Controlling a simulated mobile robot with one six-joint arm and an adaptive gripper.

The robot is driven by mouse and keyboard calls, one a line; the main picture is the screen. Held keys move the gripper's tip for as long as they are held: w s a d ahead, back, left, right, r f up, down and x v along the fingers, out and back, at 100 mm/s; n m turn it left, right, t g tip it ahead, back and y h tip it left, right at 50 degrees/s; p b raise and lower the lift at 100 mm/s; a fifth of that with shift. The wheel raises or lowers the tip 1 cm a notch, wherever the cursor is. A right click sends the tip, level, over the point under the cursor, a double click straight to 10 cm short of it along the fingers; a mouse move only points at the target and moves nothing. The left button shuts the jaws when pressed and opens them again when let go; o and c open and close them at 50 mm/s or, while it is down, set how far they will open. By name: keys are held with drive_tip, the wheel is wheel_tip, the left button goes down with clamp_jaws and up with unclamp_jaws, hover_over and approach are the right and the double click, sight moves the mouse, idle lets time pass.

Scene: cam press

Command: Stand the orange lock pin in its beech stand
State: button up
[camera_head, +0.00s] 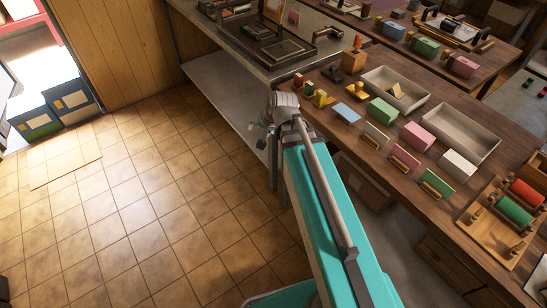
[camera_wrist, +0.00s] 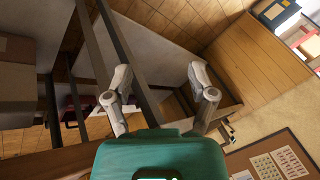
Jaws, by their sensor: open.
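A small orange pin (camera_head: 357,42) stands upright at a wooden block (camera_head: 354,61), which looks like the beech stand, at the far left part of the workbench in the head view. I cannot tell how deep the pin sits in the block. My gripper (camera_head: 260,135) is off the bench's left edge, over the floor side, to the left of and nearer than the block. In the wrist view my gripper (camera_wrist: 160,82) is open, with nothing between its fingers. Neither pin nor stand shows in the wrist view.
The brown bench holds two grey trays (camera_head: 462,131), coloured blocks including a green one (camera_head: 382,111), yellow pieces (camera_head: 321,99) and a wooden rack with red and green rollers (camera_head: 515,211). A metal table (camera_head: 225,92) with a press adjoins. The tiled floor (camera_head: 150,200) at left is clear.

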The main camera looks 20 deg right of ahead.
drive_tip(key=s+d+f+n+g+h, duration=0.1)
drive_tip(key=s+n+g, duration=0.4)
drive_tip(key=s, duration=0.5)
drive_tip(key=shift+s+d+f+h, duration=0.25)
drive_tip(key=shift+s+f+h, duration=0.15)
drive_tip(key=shift+f+h, duration=0.5)
drive_tip(key=shift+r, duration=0.15)
drive_tip(key=shift+c, duration=1)
